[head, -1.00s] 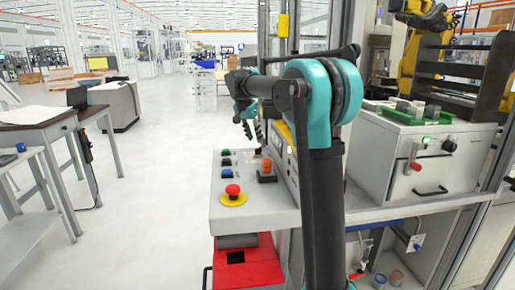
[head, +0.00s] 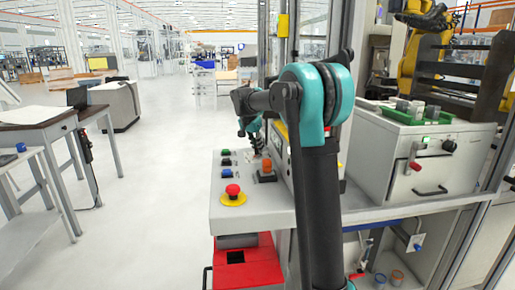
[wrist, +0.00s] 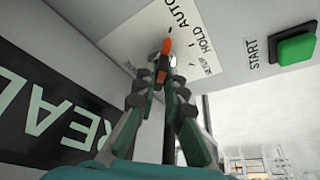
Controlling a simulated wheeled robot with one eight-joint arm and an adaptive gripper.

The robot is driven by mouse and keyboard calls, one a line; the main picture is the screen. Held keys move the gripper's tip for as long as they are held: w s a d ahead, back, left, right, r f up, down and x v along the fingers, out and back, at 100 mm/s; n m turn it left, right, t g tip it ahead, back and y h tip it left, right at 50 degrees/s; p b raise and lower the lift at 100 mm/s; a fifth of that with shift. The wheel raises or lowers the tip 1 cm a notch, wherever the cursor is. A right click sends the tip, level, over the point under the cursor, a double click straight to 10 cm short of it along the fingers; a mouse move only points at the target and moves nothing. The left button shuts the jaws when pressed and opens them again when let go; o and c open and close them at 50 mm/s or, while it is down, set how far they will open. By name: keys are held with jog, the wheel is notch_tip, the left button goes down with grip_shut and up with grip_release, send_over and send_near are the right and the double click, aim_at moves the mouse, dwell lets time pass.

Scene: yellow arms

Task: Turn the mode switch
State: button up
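The mode switch (wrist: 167,47) has an orange pointer on a pale label reading AUTO, HOLD and SETUP. In the wrist view the pointer points up the picture, towards the AUTO and HOLD end of the label. My gripper (wrist: 161,78) has its two dark, green-padded fingers converging on the switch, with the tips close together at its base. They look closed on it; the exact contact is partly hidden. In the head view my gripper (head: 258,148) is at the back of the grey control panel (head: 219,205), and the switch cannot be made out there.
A green START button (wrist: 296,46) sits right of the switch. The panel also carries a red emergency stop (head: 233,190) on yellow, a blue button (head: 227,173) and an orange rocker (head: 267,167). A grey cabinet (head: 420,165) stands to the right.

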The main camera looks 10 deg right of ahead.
jog(key=shift+m, duration=0.3)
grip_shut()
jog(key=m+g+h, duration=0.1)
jog(key=m, duration=0.2)
jog(key=shift+w, duration=0.15)
jog(key=shift+w+m+g, duration=0.1)
jog(key=shift+m+g, duration=0.45)
jog(key=shift+m, duration=0.75)
jog(key=shift+m+g, duration=0.55)
jog(key=shift+m, duration=0.75)
jog(key=shift+a, duration=0.1)
jog(key=o, duration=0.6)
grip_release()
jog(key=shift+r, duration=0.1)
jog(key=v, duration=1.2)
jog(key=shift+a, duration=0.15)
